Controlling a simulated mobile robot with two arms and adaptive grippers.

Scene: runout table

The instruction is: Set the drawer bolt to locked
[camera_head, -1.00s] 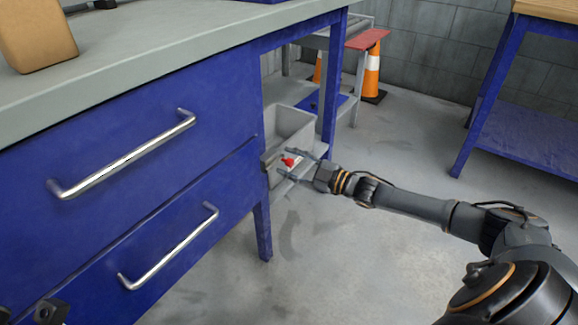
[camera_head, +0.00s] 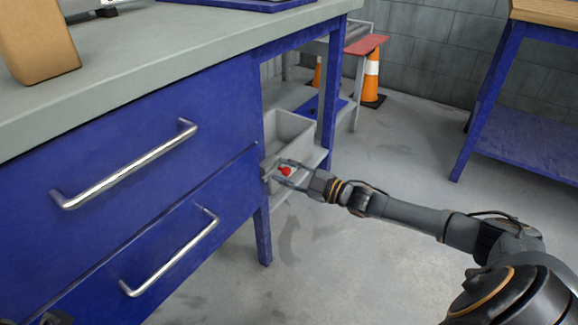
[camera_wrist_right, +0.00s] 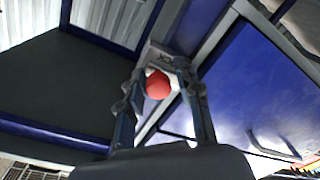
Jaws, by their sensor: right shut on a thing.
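The drawer bolt's red knob (camera_head: 286,171) is at the right side of the blue drawer unit (camera_head: 225,130). It also shows in the right wrist view (camera_wrist_right: 158,85) as a red ball in front of a pale plate. My right gripper (camera_head: 288,173) reaches the knob from the right. Its two fingers stand on either side of the knob and are shut on it. The bolt's bar and its locked or unlocked position cannot be made out. My left gripper (camera_head: 52,318) shows only as a dark piece at the lower left edge, and its fingers cannot be read.
Two drawers with metal handles (camera_head: 125,165) face me. A grey bin (camera_head: 290,130) stands just behind the knob, near a blue bench leg (camera_head: 329,95). A cardboard box (camera_head: 38,45) sits on the worktop. The floor (camera_head: 390,160) at the right is open.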

